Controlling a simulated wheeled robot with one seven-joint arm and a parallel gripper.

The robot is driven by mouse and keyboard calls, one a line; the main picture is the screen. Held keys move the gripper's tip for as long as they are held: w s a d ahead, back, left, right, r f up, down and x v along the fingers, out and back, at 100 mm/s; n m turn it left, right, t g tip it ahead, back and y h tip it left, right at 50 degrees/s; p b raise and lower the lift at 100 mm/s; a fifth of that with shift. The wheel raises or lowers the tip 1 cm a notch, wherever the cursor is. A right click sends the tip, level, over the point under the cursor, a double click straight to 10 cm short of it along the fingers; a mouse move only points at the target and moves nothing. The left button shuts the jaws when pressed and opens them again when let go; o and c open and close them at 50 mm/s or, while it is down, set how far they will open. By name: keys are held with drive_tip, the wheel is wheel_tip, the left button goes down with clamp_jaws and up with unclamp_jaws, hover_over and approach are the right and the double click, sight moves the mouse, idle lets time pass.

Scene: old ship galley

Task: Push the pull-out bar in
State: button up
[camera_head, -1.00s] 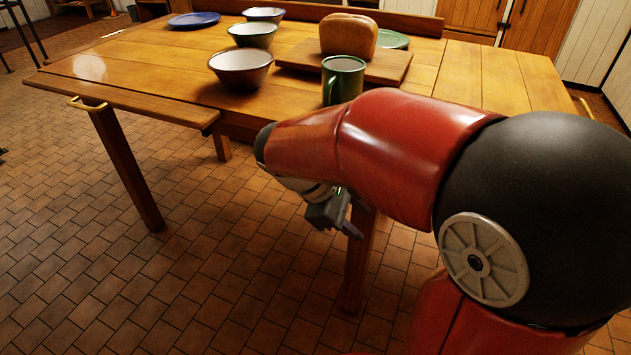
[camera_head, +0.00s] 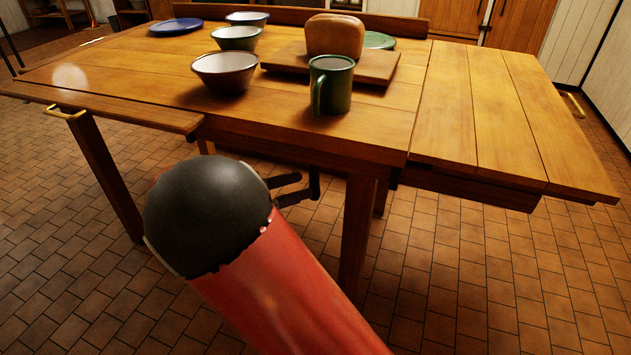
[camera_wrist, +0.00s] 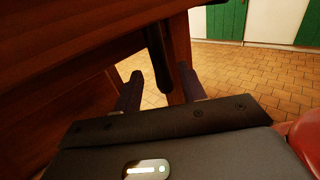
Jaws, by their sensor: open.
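My gripper (camera_head: 303,186) is below the front edge of the wooden table (camera_head: 330,138), its fingers apart with nothing held. In the wrist view, the gripper (camera_wrist: 160,88) has one finger on each side of the picture's middle. A dark, round-ended bar (camera_wrist: 157,58) hangs down from under the tabletop, beyond and between the fingers. It looks like the pull-out bar, but I cannot be sure. It seems to show in the head view as a dark upright piece (camera_head: 315,183) by the fingertips. I cannot tell whether they touch. My arm hides part of the table's underside.
A green mug (camera_head: 331,85) stands near the table's front edge. Bowls (camera_head: 225,72), a board with bread (camera_head: 335,36) and plates are behind it. A table leg (camera_head: 357,235) is right of my gripper. Brass handles (camera_head: 65,112) are at the table's ends. The tiled floor in front is clear.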

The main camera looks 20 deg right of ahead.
sight(314, 198)
drive_tip(key=shift+w+d, duration=0.2)
drive_tip(key=shift+d, duration=0.95)
drive_tip(key=shift+w+d, duration=0.15)
drive_tip(key=shift+d, duration=1)
drive_tip(key=shift+c, duration=0.3)
clamp_jaws()
